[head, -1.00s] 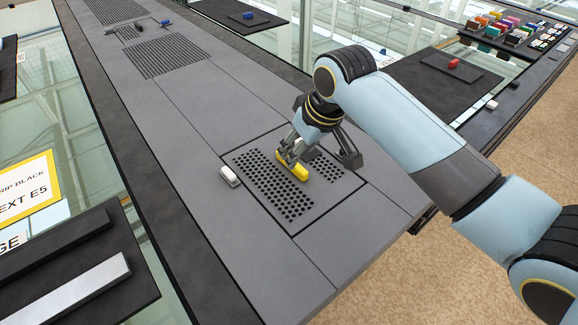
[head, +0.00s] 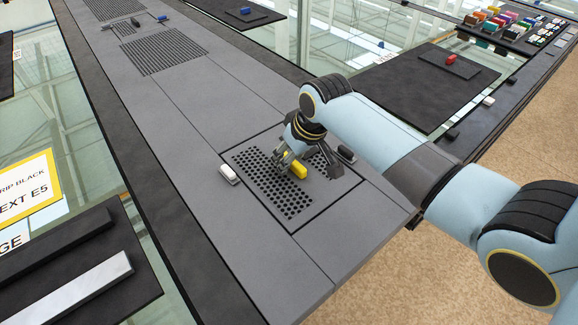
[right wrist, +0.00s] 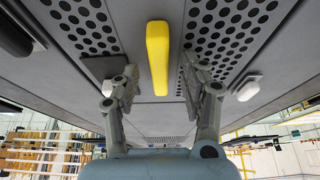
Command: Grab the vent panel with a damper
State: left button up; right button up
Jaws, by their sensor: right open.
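The vent panel (head: 251,204) is a dark grey square set in the long grey surface, with round holes on both sides of a yellow bar (head: 299,171). The yellow bar stands out along the panel's middle; I cannot tell whether it is the damper. My right gripper (head: 284,163) is over the panel at the bar's far end, hiding part of the panel. In the right wrist view the gripper (right wrist: 160,85) is open, one finger on each side of the yellow bar (right wrist: 158,52), with gaps to both. My left gripper is not in view.
A white block (head: 228,174) sits at the panel's left edge and a black block (head: 346,154) at its right edge. A slotted grille (head: 165,52) lies farther up the surface. A dark tray with a metal bar (head: 75,290) is at lower left.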

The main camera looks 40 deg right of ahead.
jog(key=shift+f, duration=0.15)
jog(key=shift+c, duration=0.5)
grip_shut()
